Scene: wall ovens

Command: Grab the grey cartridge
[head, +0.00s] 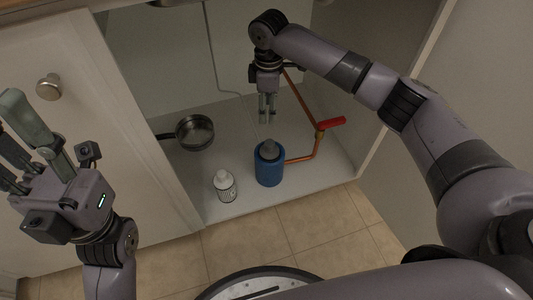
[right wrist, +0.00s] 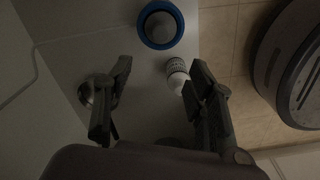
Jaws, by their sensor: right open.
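The grey cartridge (head: 269,148) stands in a blue cylindrical housing (head: 270,172) on the cabinet floor, with only its rounded top showing. In the right wrist view the cartridge (right wrist: 160,27) is a grey disc inside the blue ring (right wrist: 178,14), beyond the fingertips. My right gripper (head: 267,116) points down, open and empty, above and slightly behind the cartridge, apart from it. Its two spread fingers also show in the right wrist view (right wrist: 160,70). My left gripper (head: 22,130) is raised at the far left, its fingers apart with nothing seen between them.
A white bottle (head: 224,184) stands left of the housing, close by. A metal pot (head: 194,132) sits farther back left. A copper pipe (head: 303,158) with a red valve handle (head: 331,124) rises right of the housing. The open cabinet door (head: 100,110) bounds the left side.

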